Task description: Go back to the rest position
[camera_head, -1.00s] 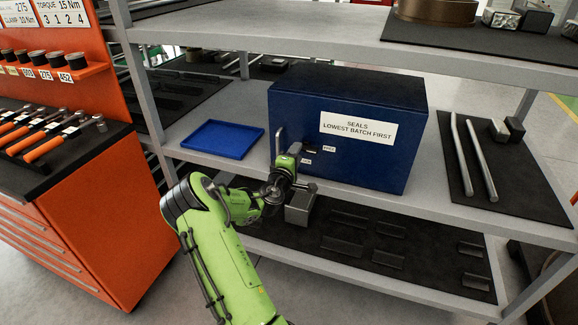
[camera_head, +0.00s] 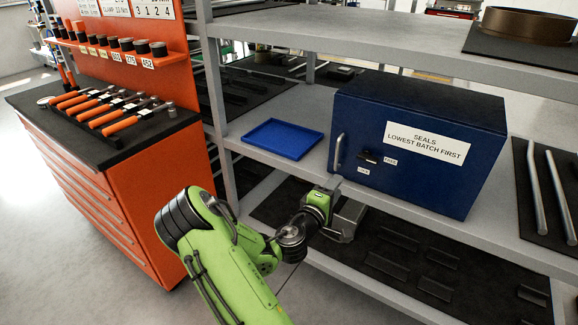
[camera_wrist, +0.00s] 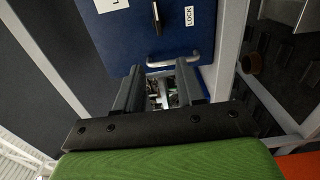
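My gripper (camera_head: 336,188) is in front of the shelf rack, just below the handle of the blue seals cabinet (camera_head: 440,185). Its fingers are small and partly hidden in the head view. In the wrist view my gripper (camera_wrist: 158,78) shows two dark fingers apart, with nothing held between them. The cabinet's door is shut. The door's handle (camera_wrist: 180,60) lies just beyond the fingertips in the wrist view, and I see no contact. The small dark latch (camera_head: 368,158) sits between LOCK and FREE labels. My green arm is stretched out and bent toward the rack.
An empty blue tray (camera_head: 283,138) lies left of the cabinet on the middle shelf (camera_head: 240,141). An orange tool cart (camera_head: 150,190) stands left. Floor is clear between cart and rack.

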